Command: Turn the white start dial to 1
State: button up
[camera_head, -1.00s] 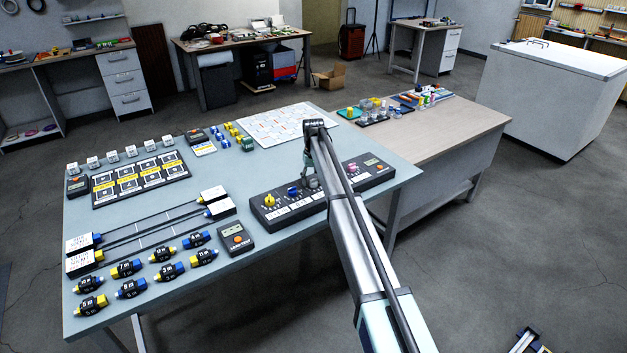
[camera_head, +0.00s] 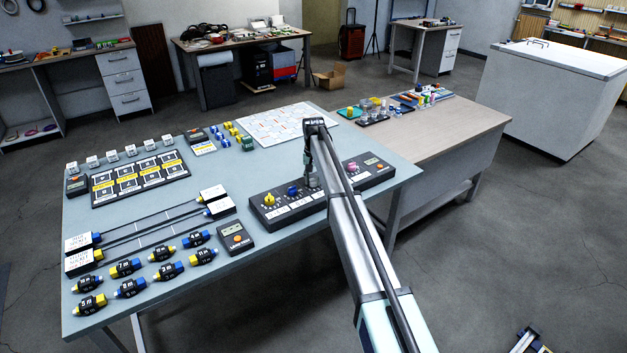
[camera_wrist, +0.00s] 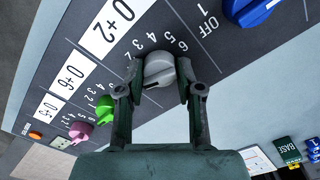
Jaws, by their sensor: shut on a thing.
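The white start dial (camera_wrist: 158,70) is a pale grey-white knob on the dark control panel (camera_head: 258,212). In the wrist view my gripper (camera_wrist: 160,80) is shut on the dial, one finger on each side of it. A dark mark shows on the dial's near side; I cannot tell which number it points to. Printed numbers such as 3, 4, 5 and 6 show beside the dial, partly hidden by it and the fingers. In the head view my gripper (camera_head: 312,182) is down at the panel and mostly covers the dial.
A blue dial (camera_wrist: 250,10) is beside it, near "OFF" and "1". A green dial (camera_wrist: 104,108) and a pink dial (camera_wrist: 79,130) are on the other side. A yellow dial (camera_head: 269,199) is at the panel's left end.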

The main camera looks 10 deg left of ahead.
jog(key=shift+m, duration=1.2)
jog(key=o, duration=1.2)
jog(key=shift+f, duration=0.1)
jog(key=shift+c, duration=0.2)
notch_tip(320, 180, up, 12)
